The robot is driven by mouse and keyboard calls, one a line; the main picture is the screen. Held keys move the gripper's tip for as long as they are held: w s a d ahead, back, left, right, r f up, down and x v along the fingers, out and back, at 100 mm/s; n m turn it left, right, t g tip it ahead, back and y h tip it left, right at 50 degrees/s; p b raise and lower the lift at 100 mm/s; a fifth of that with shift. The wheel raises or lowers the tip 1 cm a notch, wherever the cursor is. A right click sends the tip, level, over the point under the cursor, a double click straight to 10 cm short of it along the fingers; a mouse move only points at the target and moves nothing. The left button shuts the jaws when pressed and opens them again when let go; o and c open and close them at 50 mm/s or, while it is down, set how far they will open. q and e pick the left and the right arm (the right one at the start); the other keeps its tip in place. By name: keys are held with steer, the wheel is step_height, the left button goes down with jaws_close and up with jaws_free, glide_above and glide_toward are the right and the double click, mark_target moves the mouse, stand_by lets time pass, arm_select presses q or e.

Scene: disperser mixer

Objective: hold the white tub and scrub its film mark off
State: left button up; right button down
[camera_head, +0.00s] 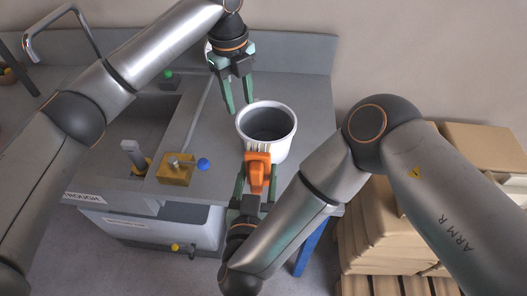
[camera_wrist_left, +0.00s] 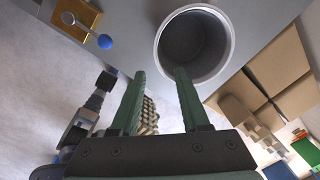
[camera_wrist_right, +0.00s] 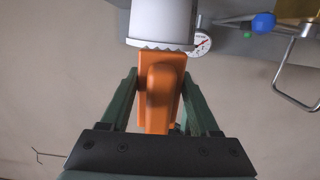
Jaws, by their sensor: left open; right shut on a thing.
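The white tub (camera_head: 281,147) stands upright and open at the top on the grey counter, with a grey inside. It also shows in the left wrist view (camera_wrist_left: 195,45) and the right wrist view (camera_wrist_right: 160,18). My right gripper (camera_head: 256,180) is shut on an orange scrub brush (camera_head: 258,170), in front of the tub. The brush's pale bristles face the tub's near wall; I cannot tell whether they touch. My left gripper (camera_head: 238,97) is open and empty, its fingers pointing down behind and left of the tub's rim. I cannot make out the film mark.
Left of the tub are a brass block (camera_head: 176,170) with a blue ball knob (camera_head: 204,164), and a sink (camera_head: 142,126) with a tap (camera_head: 62,22). A gauge (camera_wrist_right: 201,42) shows in the right wrist view. Cardboard boxes (camera_head: 480,147) stand at the right.

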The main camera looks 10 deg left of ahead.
mark_target(257, 157)
step_height(257, 157, up, 7)
steer(key=p, duration=0.6)
steer(key=shift+f, duration=0.1)
steer(key=shift+s, duration=0.1)
